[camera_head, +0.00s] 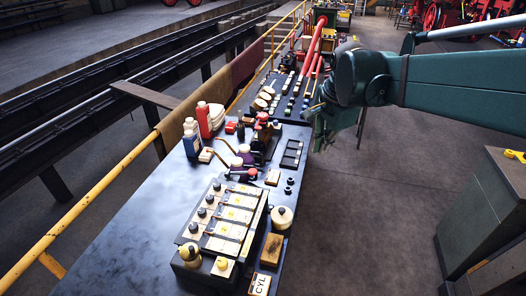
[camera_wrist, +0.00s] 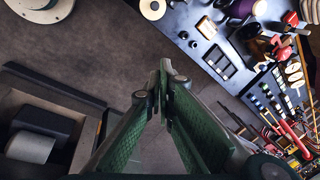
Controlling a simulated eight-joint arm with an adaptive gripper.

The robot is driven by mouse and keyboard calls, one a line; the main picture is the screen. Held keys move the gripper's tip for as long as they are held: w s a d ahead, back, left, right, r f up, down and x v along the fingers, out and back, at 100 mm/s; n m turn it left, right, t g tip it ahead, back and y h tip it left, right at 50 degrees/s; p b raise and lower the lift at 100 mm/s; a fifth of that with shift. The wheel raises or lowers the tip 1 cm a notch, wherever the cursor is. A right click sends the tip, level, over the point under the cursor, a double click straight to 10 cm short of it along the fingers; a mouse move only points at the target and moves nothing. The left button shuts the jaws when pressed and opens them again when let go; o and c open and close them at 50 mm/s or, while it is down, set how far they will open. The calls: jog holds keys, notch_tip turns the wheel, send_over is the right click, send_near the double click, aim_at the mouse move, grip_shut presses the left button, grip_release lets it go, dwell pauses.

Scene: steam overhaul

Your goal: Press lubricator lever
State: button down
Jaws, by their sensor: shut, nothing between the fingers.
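A long pale box (camera_head: 225,222) with several dark knobs and yellow labels stands on the dark bench. Behind it are small dark devices (camera_head: 262,140) with thin brass-coloured levers and red or purple parts; I cannot tell which one is the lubricator lever. These devices also show at the upper right of the wrist view (camera_wrist: 262,42). My gripper (camera_wrist: 165,78) is shut and empty, with its fingertips together over the floor beside the bench. In the head view my gripper (camera_head: 320,135) hangs off the bench's right edge, apart from the devices; its fingertips are hard to make out.
The bench (camera_head: 130,215) has bare room at its left front. Bottles (camera_head: 204,120) stand at its left edge, and a dark slotted tray (camera_head: 291,154) lies near the right edge. A yellow rail (camera_head: 95,205) runs along the left. A grey cabinet (camera_head: 485,215) stands at the right.

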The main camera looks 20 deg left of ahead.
jog(key=w+a+f+m+g+p, duration=0.15)
jog(key=w+a+m, duration=0.4)
jog(key=a, duration=0.75)
jog(key=m+g+h+p, duration=0.1)
jog(key=m+p, duration=0.1)
send_over(253, 170)
notch_tip(253, 170, down, 7)
jog(key=shift+w, duration=0.1)
notch_tip(253, 170, down, 14)
jog(key=shift+r+p, duration=0.1)
jog(key=shift+p, duration=0.55)
dwell(0.4)
